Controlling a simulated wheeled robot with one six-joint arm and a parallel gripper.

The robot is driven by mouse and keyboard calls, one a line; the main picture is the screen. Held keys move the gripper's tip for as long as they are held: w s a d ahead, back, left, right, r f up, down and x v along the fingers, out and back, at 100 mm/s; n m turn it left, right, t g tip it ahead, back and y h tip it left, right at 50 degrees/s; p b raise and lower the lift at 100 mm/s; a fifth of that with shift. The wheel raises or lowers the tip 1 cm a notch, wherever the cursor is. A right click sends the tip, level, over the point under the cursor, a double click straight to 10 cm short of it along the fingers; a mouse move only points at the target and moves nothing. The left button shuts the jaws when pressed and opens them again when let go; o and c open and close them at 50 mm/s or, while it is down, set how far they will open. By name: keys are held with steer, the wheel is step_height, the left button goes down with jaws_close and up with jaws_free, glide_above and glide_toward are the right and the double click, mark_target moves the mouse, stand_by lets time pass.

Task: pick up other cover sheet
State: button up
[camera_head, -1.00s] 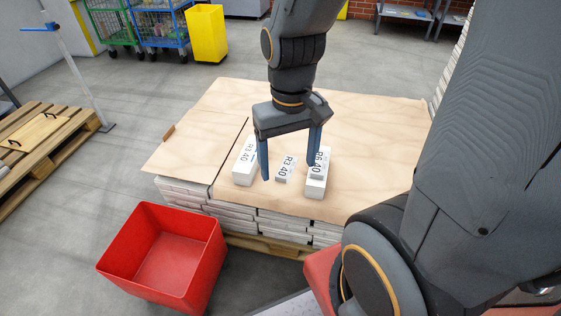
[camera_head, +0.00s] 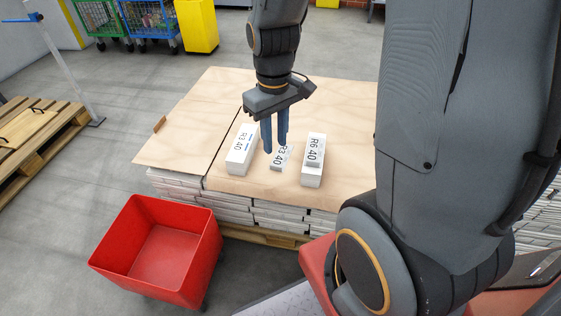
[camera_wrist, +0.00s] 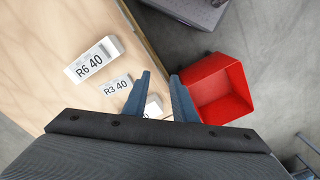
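A small white piece marked R3 40 (camera_head: 277,163) lies on the plywood between two white stacks; it also shows in the wrist view (camera_wrist: 116,86). The left stack is marked R3 40 (camera_head: 240,156); in the wrist view it is mostly hidden behind my fingers. The right stack, marked R6 40 (camera_head: 313,172), carries a label on top and shows whole in the wrist view (camera_wrist: 92,62). My gripper (camera_head: 275,148) points down by the middle piece. Its fingers (camera_wrist: 160,76) are apart with a narrow, empty gap. I cannot tell whether the fingertips touch anything.
Plywood sheets (camera_head: 190,125) cover a pallet of paper bundles (camera_head: 230,218). A red bin (camera_head: 130,262) stands front left, also in the wrist view (camera_wrist: 222,100). A wooden pallet (camera_head: 40,138) is at the left; a yellow bin (camera_head: 200,26) and carts are behind. Floor between is clear.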

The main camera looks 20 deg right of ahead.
mark_target(276, 163)
steer(key=w+d+f+n+b, duration=0.1)
steer(key=w+d+f+n, duration=0.1)
steer(key=w+f, duration=0.3)
steer(key=w+d+f+n+b, duration=0.2)
steer(key=w+f, duration=0.3)
steer(key=f, duration=0.3)
steer(key=w+d+f+n+b, duration=0.2)
steer(key=w+f, duration=0.2)
steer(key=f, duration=0.3)
steer(key=shift+w+d+f+n, duration=0.1)
steer(key=shift+w+f+n, duration=0.1)
steer(key=shift+w+n, duration=0.2)
steer(key=shift+f, duration=3.5)
steer(key=shift+c, duration=0.4)
jaws_close()
